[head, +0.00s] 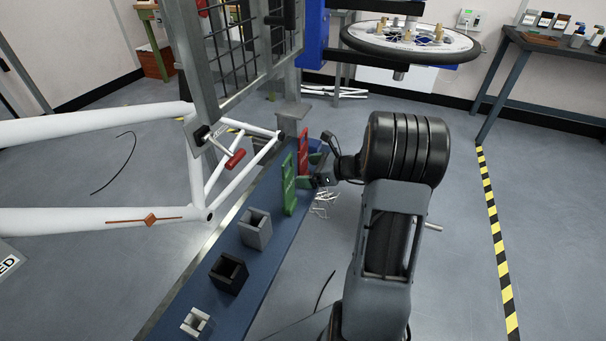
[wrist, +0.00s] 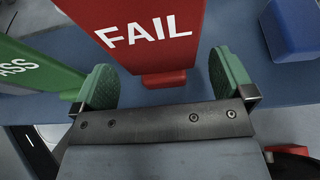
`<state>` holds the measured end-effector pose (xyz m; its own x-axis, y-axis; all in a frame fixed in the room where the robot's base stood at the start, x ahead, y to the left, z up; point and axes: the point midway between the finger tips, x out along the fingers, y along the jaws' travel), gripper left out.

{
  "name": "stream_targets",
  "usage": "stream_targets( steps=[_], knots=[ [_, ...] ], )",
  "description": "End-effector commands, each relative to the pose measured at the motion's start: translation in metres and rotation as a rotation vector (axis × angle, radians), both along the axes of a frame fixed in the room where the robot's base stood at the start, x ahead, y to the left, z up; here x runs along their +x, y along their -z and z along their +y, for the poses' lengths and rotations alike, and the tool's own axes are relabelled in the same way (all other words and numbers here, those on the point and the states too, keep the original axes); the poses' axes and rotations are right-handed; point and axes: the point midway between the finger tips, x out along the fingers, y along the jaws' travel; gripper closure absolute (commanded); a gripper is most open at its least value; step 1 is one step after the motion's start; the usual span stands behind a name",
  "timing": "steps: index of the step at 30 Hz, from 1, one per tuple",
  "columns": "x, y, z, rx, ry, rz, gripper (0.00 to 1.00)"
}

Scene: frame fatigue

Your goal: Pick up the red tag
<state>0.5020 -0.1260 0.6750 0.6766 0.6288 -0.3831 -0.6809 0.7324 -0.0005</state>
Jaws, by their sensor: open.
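The red tag (head: 303,143) stands upright at the far end of the blue bench strip (head: 262,268). In the wrist view the red tag (wrist: 140,30) shows white FAIL lettering, and its top is cut off by the picture's edge. Its red foot rests on the blue surface. My gripper (head: 314,170) is open, with green pads. In the wrist view the pads of my gripper (wrist: 164,78) lie to the left and right of the tag's lower part, with gaps visible on both sides. Nothing is held. I cannot tell how far the tag reaches between the pads.
A green PASS tag (head: 289,188) stands close beside the left pad. A blue block (wrist: 292,28) sits to the right. Grey (head: 255,229) and black (head: 228,273) holders stand nearer along the strip. A white bike frame (head: 100,217) is clamped at left. Floor at right is clear.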

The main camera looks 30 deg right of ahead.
Motion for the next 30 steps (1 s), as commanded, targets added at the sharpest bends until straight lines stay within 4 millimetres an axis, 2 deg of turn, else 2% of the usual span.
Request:
stream_targets(
  steps=[6,14,30],
  knots=[
    [0.014,0.009,0.013,0.0,-0.001,0.0,0.0],
    [0.016,0.009,0.015,0.001,0.0,0.001,0.0],
    [0.015,0.009,0.014,0.001,0.0,0.001,0.5]
  ],
)
